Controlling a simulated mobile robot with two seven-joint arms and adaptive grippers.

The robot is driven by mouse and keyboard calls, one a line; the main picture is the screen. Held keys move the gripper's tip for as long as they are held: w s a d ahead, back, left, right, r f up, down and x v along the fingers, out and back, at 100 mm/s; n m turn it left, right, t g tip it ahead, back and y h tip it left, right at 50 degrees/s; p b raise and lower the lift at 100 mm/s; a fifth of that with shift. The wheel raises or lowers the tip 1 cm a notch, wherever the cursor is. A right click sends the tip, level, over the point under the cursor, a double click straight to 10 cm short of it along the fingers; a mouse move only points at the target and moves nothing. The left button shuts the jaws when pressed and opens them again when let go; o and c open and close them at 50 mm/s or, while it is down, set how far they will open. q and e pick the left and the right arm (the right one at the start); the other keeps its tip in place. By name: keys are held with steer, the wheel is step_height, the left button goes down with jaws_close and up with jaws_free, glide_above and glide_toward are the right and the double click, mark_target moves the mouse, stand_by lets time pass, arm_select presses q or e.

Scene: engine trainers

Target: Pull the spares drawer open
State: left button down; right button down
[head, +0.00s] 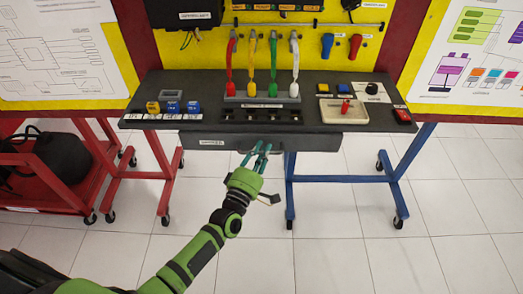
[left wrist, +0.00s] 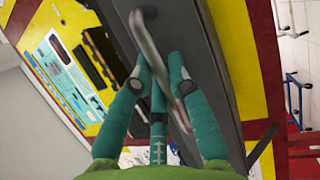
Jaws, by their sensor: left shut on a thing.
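The spares drawer (head: 312,143) is a wide dark grey front with a small white label, under the front edge of the dark bench top. I cannot tell whether it stands out from the bench. My left gripper (head: 258,154) is at the middle of the drawer front, its teal fingers closed around the handle. In the left wrist view, the handle (left wrist: 146,36) is a bent grey metal bar that passes between the fingers (left wrist: 165,75) of the gripper. The part of the bar between the fingers is partly hidden. My right gripper is not in view.
The bench top (head: 215,115) bears a rack of coloured leads (head: 262,99), blue and yellow blocks and a beige box (head: 343,111). Blue and red legs stand below. A red cart (head: 40,180) stands at left. The tiled floor (head: 340,240) in front is clear.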

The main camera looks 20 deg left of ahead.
arm_select(q)
steer(key=s+d+p, duration=0.3)
steer(key=s+d, duration=0.1)
steer(key=s, duration=0.9)
steer(key=shift+s, duration=0.25)
steer(key=c, duration=1.3)
jaws_free()
steer(key=shift+o, duration=0.8)
steer(key=v, duration=1.2)
steer(key=shift+f, duration=0.1)
